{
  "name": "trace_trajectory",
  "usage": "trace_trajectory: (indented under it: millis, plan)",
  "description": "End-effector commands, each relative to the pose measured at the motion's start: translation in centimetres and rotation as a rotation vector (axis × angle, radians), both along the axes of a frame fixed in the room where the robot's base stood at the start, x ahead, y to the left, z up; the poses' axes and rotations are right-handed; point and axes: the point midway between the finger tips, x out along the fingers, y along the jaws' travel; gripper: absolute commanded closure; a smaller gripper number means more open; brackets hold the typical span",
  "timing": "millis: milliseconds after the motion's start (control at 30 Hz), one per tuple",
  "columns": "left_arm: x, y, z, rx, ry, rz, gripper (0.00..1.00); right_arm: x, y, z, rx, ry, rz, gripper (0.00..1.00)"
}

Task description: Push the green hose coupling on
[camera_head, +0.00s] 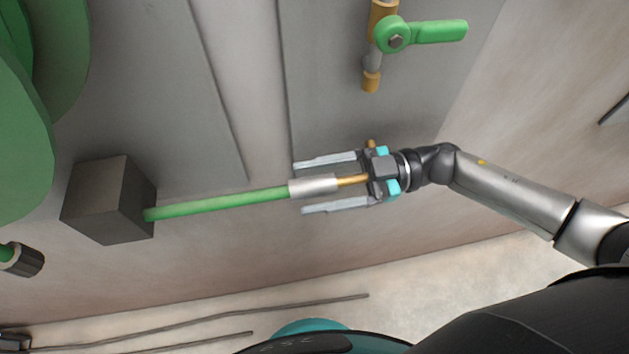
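A green hose (220,203) runs from a dark grey box to a silver sleeve-like coupling (313,187). The hose is green; the coupling itself looks silver. A brass stub (352,180) shows at the coupling's right end and runs to the palm of my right gripper (301,189). That gripper is open, with one finger above and one below the coupling in the picture. Gaps show between the fingers and the coupling. The stub's far end is hidden behind the gripper. I cannot tell how far the coupling sits on the stub. My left gripper is not in view.
A brass valve with a green lever (437,31) is at the top on a grey panel (330,50). The dark grey box (112,200) stands left. Large green round shapes (60,70) fill the upper left. A dark ribbed fitting (24,261) is at the left edge. Thin rods lie below.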

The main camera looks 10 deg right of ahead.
Motion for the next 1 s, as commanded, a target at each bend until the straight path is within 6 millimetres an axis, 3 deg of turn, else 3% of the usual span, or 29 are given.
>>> trace_trajectory:
  millis: [467, 667, 1000]
  plan:
    - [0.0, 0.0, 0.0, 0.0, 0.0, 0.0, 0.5, 0.0, -0.4, 0.0, 0.001, 0.0, 0.0, 0.28]
    - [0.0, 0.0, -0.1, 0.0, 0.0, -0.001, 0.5, 0.0, -3.6, -0.1, -0.005, 0.002, -0.002, 0.28]
    - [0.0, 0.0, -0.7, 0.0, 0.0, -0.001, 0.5, 0.0, -11.6, -0.1, -0.004, 0.0, -0.003, 0.28]
